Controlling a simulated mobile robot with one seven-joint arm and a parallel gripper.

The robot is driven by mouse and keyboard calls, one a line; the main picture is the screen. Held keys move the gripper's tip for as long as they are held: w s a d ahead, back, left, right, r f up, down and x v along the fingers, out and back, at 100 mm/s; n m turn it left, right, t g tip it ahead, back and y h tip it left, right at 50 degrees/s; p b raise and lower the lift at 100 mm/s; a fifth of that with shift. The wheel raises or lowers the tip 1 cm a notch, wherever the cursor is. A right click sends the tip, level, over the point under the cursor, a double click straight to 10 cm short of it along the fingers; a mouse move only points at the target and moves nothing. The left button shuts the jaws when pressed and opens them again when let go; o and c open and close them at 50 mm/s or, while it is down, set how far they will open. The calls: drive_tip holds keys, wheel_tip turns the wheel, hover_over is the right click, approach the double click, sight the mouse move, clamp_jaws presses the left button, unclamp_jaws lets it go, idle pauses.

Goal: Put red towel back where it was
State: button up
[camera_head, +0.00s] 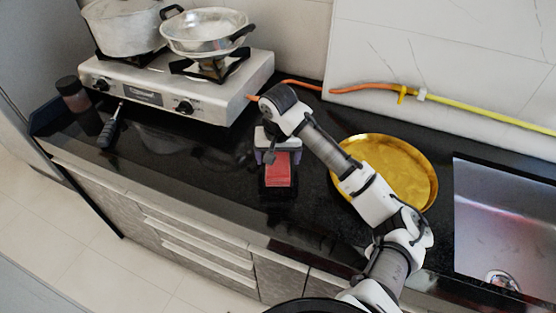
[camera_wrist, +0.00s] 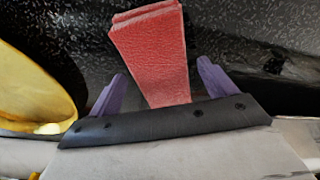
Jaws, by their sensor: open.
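The red towel (camera_head: 279,170) lies folded in a narrow block on the black counter, between the stove and the golden tray. In the wrist view the towel (camera_wrist: 152,50) reaches from the upper middle down to the gripper, with its near end hidden behind the gripper's edge. My gripper (camera_head: 279,160) is over the towel's far end in the head view. In the wrist view its two purple fingers (camera_wrist: 160,85) are spread apart, one on each side of the towel, with a gap visible on both sides. It is open. I cannot tell how high the fingers are above the counter.
A golden tray (camera_head: 424,173) lies right of the towel, partly behind my arm. A gas stove (camera_head: 225,92) with a pot and a pan stands at the left. A sink (camera_head: 505,215) is at the right. A dark-handled tool (camera_head: 112,126) and a jar (camera_head: 72,92) are far left.

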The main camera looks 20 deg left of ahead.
sight(278, 164)
wheel_tip(278, 164, up, 10)
drive_tip(key=s, duration=0.1)
drive_tip(key=shift+s+d+r+b, duration=0.2)
drive_tip(key=shift+s+d+b, duration=0.05)
drive_tip(key=shift+d+b, duration=0.05)
